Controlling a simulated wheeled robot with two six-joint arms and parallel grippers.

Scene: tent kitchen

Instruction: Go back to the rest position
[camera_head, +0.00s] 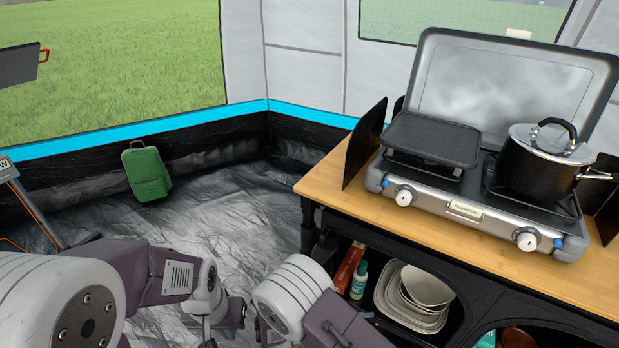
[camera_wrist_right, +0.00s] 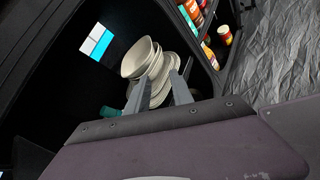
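My left arm comes in from the lower left in the head view and is bent at the elbow. My left gripper (camera_head: 210,328) is low in that view, above the grey floor, partly cut off by the bottom edge. Its finger gap is not clear. My right arm (camera_head: 292,296) is at the bottom middle, in front of the shelf unit. In the right wrist view my right gripper (camera_wrist_right: 160,79) has its two fingers apart with nothing held between them. Stacked pale bowls and plates (camera_wrist_right: 155,66) show behind the fingers, inside the dark shelf.
A wooden counter (camera_head: 326,181) carries a camping stove (camera_head: 455,203) with a griddle (camera_head: 432,139) and a lidded pot (camera_head: 540,170). The shelf below holds dishes (camera_head: 411,296) and bottles (camera_head: 359,280). Middle floor is open.

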